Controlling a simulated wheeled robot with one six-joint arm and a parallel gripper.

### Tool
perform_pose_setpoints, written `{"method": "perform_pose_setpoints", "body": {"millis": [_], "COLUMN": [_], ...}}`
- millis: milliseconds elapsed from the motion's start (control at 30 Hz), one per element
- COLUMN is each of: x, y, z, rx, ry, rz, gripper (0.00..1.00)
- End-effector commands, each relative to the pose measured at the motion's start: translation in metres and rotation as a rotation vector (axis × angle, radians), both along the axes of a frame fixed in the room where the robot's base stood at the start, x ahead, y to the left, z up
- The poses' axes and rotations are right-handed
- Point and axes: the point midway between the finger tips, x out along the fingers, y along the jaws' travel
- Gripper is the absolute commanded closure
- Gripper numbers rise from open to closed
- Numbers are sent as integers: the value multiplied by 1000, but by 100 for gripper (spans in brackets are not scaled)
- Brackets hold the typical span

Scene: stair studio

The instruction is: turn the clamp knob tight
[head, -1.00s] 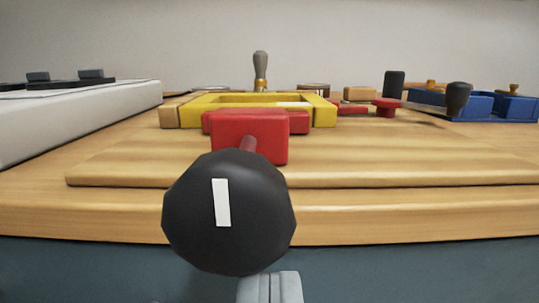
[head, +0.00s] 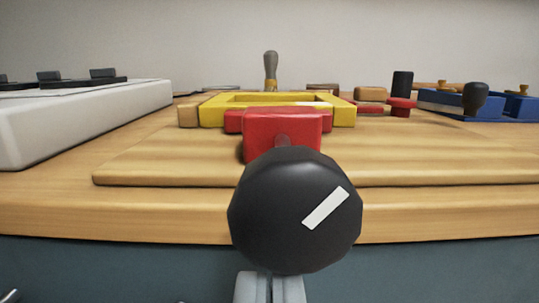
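The clamp knob (head: 275,215) is a large black faceted disc with a white bar mark (head: 326,208), facing me in front of the worktop edge. The mark slants up to the right. Behind the knob, a short screw joins it to the red clamp block (head: 283,130). The block sits at the front of a yellow frame (head: 212,110). My gripper (head: 270,284) shows at the bottom edge, its two grey fingers side by side with nothing seen between them. Their tips meet the knob's lower rim in the picture; I cannot tell whether they touch it.
A wooden board (head: 150,170) lies on the worktop (head: 60,212) under the clamp. A white box (head: 80,125) stands at the left. A blue tray (head: 440,103), a dark-handled tool (head: 476,97) and red and wooden pieces are at the right. A grey-handled tool (head: 270,68) stands behind.

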Motion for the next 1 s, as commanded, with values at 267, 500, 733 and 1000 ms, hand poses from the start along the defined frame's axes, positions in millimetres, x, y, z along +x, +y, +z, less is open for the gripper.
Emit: {"method": "perform_pose_setpoints", "body": {"millis": [267, 500, 733, 1000], "x": [0, 0, 0, 0], "y": [5, 6, 6, 9], "z": [2, 3, 3, -4], "rx": [0, 0, 0, 0], "ry": [-1, -2, -3, -1], "rz": [0, 0, 0, 0], "gripper": [100, 100, 100, 100]}}
